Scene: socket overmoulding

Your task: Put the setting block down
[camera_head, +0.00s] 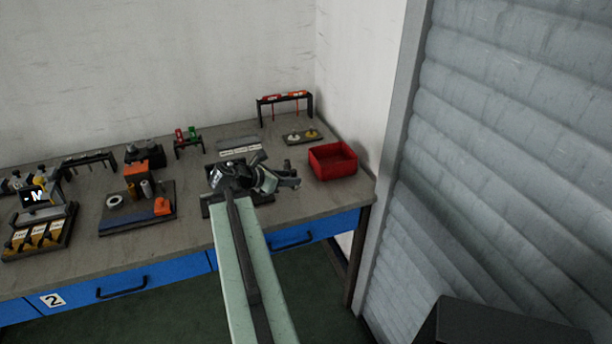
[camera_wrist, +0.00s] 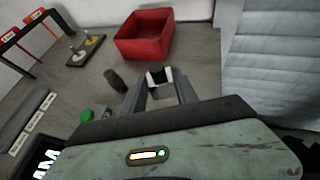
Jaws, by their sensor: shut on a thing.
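My gripper (camera_wrist: 160,92) reaches out over the bench in the wrist view, its two grey fingers shut on a small dark block with pale lower edges, which I take to be the setting block (camera_wrist: 156,74). The block sits between the fingertips, and the fingers hide part of it. In the head view my gripper (camera_head: 283,182) is over the right part of the bench, left of and nearer than the red bin. The block is too small to make out there. I cannot tell whether it touches the bench top.
The red bin (camera_head: 333,160) stands at the bench's right end; it also shows in the wrist view (camera_wrist: 145,36). A dark cylinder (camera_wrist: 115,80) stands left of my fingers. Behind are a small tray (camera_head: 302,136) and a rack (camera_head: 285,97). Bare bench (camera_wrist: 195,70) lies right of the fingers.

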